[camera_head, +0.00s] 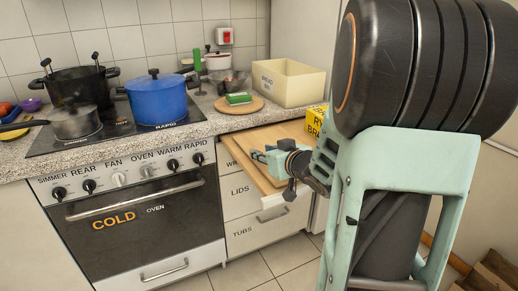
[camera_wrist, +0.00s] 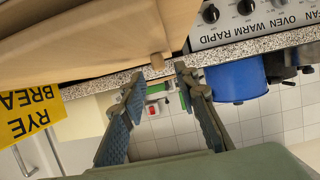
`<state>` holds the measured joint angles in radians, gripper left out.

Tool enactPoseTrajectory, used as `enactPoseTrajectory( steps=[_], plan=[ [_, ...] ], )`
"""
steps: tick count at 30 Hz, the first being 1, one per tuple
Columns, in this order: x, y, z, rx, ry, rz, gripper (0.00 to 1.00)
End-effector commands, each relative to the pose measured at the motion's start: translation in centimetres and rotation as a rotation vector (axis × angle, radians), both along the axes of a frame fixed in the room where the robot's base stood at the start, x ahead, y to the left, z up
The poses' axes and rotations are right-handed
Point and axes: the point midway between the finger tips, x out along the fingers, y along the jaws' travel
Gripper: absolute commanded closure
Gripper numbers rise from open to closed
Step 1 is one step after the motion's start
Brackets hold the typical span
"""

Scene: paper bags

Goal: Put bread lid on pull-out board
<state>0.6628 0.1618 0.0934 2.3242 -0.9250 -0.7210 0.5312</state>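The pull-out board (camera_head: 268,139) is a wooden board drawn out from under the counter, above the drawers. My gripper (camera_head: 258,156) is over its front part in the head view.
A yellow rye bread label (camera_head: 316,121) shows beside my arm and in the wrist view (camera_wrist: 30,110). A blue pot (camera_head: 158,98) and other pans stand on the hob. A round wooden board (camera_head: 239,107) with a green item lies on the counter.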

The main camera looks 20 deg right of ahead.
Motion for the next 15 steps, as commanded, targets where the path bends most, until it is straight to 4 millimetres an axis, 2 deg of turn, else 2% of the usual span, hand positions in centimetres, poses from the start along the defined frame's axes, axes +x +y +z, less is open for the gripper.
enactPoseTrajectory(
  steps=[1,6,10,15],
  plan=[
    [-1.2,-0.2,0.9,-0.001,-0.001,-0.003,0.71],
    [-4.6,-0.3,2.2,-0.002,-0.001,-0.003,0.71],
    [-6.6,-0.3,2.8,0.000,0.000,-0.003,0.71],
    [-8.0,-0.3,3.1,0.000,0.000,-0.001,0.71]
  ],
)
